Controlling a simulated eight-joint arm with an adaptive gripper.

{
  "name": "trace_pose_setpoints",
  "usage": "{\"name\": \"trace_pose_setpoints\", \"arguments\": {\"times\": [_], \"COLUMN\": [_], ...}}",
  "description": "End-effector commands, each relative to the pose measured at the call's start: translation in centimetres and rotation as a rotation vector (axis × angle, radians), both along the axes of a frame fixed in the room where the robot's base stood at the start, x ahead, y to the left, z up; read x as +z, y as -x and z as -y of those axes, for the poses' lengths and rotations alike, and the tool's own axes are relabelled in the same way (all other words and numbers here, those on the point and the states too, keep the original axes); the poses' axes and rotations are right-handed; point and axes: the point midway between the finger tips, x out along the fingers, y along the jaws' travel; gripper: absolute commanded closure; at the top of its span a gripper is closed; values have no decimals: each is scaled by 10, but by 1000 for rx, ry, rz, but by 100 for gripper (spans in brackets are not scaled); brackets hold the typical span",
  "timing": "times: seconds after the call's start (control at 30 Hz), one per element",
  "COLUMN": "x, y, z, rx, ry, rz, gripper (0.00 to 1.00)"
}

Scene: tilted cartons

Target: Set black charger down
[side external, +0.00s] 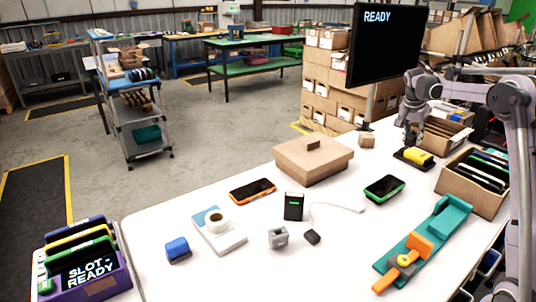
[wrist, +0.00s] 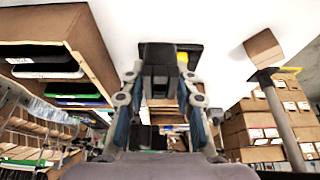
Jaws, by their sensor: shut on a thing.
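My gripper (wrist: 160,82) is shut on a dark block, which looks like the black charger (wrist: 161,55), held between its fingertips in the wrist view. In the side view my gripper (side external: 411,138) is at the back right of the white table, just above and behind a black pad with a yellow thing (side external: 419,157). The held block is too small to make out in the side view. In the wrist view, the black pad (wrist: 190,46) and a bit of yellow show behind the held block; I cannot tell whether they touch.
A carton of upright dark slabs (side external: 474,180) stands right of the pad, and an open carton (side external: 440,132) behind. A small brown box (side external: 366,141) and a monitor (side external: 400,45) are to the left. A green-edged phone (side external: 384,189) lies in front. Bare table (side external: 350,170) lies left of the pad.

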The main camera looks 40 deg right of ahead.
Motion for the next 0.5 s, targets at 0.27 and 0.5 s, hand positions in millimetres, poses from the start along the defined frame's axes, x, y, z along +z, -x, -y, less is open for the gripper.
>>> {"name": "trace_pose_setpoints", "arguments": {"times": [0.27, 0.5], "x": [-25, -53], "y": [-38, -80], "z": [-13, -32], "rx": [5, 3], "ry": [0, 1], "rz": [1, 0], "gripper": [100, 100]}}
